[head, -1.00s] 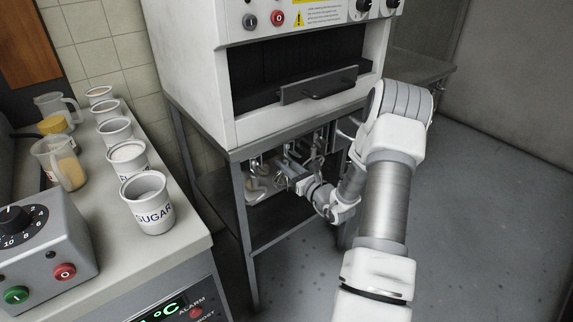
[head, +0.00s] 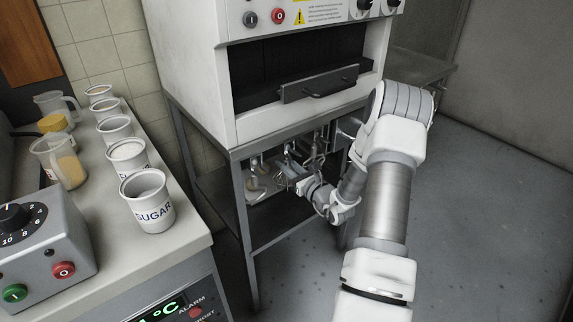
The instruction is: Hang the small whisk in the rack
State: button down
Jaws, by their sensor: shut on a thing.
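My gripper (head: 293,173) is under the oven, in among hanging metal utensils. It is shut on a thin metal thing, which I take to be the small whisk (head: 281,181); its outline is small and partly hidden by the fingers. The rack is the hanging place under the oven's stand top, where utensils (head: 255,166) hang to the left of my gripper and more (head: 318,150) hang to the right. The hooks are too small to make out, and I cannot tell whether the whisk touches one.
The oven (head: 305,80) stands on a dark metal stand with a lower shelf (head: 275,217). On the left, a counter (head: 190,243) holds a sugar pot (head: 147,200), several more pots, jugs and a control box (head: 45,245). The floor at right is clear.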

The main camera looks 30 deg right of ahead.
dwell(0.3)
jog(key=c, duration=0.7)
grip_release()
jog(key=shift+o, duration=0.3)
jog(key=s+d+p, duration=0.1)
jog(key=s, duration=1)
dwell(0.4)
jog(key=shift+r, duration=0.1)
